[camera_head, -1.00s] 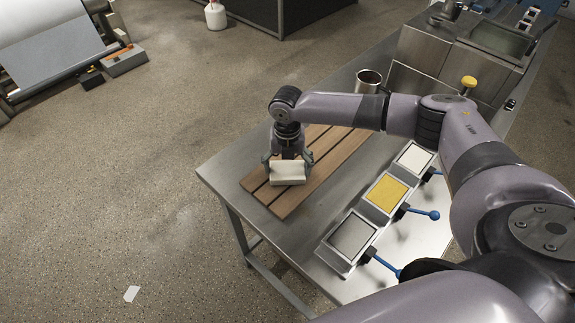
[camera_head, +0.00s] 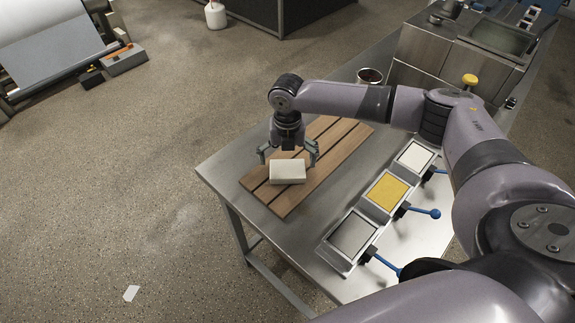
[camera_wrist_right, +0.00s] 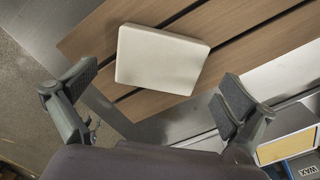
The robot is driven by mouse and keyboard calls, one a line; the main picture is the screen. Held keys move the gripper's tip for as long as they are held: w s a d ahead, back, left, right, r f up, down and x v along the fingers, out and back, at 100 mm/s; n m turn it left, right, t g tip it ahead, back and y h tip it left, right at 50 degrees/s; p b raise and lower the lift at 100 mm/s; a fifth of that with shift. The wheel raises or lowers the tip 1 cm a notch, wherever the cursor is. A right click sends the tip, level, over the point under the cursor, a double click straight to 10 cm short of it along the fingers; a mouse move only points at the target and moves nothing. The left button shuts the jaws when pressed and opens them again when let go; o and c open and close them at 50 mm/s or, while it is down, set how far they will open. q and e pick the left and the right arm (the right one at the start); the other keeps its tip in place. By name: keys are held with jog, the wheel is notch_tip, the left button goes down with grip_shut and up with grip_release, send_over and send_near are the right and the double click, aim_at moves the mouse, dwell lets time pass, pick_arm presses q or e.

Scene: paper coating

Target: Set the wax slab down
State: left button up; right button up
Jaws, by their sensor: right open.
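The wax slab (camera_head: 288,172) is a cream-white block lying on the slatted wooden board (camera_head: 327,168) near its front-left end. My right gripper (camera_head: 289,155) is open just above and behind the slab, with its fingers spread wider than the slab. In the right wrist view the slab (camera_wrist_right: 162,59) lies on the brown slats, apart from both fingertips, with nothing between the fingers (camera_wrist_right: 155,95). My left gripper is not in view.
The board rests on a steel table (camera_head: 222,170). Framed pads, grey (camera_head: 352,236), yellow (camera_head: 387,192) and white (camera_head: 414,156), with blue-handled levers, stand to the right. A metal cup (camera_head: 369,76) and steel basins (camera_head: 494,40) are farther back.

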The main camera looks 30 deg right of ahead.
aim_at(287, 168)
notch_tip(287, 168, up, 10)
jog(key=b, duration=0.1)
jog(key=shift+f+b, duration=0.15)
jog(key=shift+b, duration=0.25)
